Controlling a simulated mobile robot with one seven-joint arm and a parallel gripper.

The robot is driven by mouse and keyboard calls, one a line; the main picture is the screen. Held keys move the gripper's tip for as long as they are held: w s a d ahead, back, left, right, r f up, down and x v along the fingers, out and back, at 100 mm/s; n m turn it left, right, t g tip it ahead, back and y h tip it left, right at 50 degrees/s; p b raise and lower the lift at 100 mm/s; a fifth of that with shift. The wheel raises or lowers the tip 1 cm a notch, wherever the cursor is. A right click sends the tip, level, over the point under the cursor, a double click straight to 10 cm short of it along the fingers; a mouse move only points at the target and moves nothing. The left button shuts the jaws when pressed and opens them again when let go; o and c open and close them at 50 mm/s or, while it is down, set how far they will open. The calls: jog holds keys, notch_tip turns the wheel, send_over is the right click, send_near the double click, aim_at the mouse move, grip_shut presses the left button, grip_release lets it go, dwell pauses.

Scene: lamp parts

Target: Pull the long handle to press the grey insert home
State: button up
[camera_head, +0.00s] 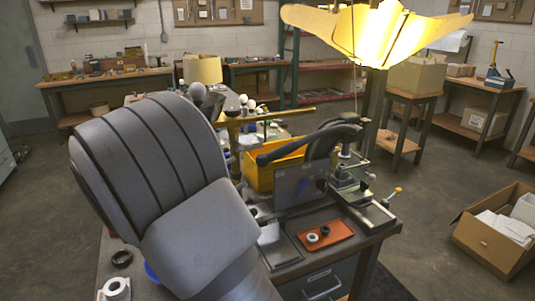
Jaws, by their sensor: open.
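A long dark curved bar (285,151), which looks like the long handle, reaches left from a dark upright body on the bench. I cannot make out the grey insert for certain at this size. My own large grey arm link fills the left foreground and hides part of the bench. My gripper does not show clearly in this view, and no contact with the handle can be seen.
An orange tray (326,236) holds small round parts. A yellow bin (262,176) sits behind. A lit lamp shade (372,32) hangs above the fixture. A cardboard box (495,235) lies on the floor at right.

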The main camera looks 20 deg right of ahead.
aim_at(274, 155)
jog(key=x, duration=1.7)
jog(key=shift+d+b, duration=0.1)
jog(key=shift+b, duration=0.25)
grip_shut()
dwell(0.5)
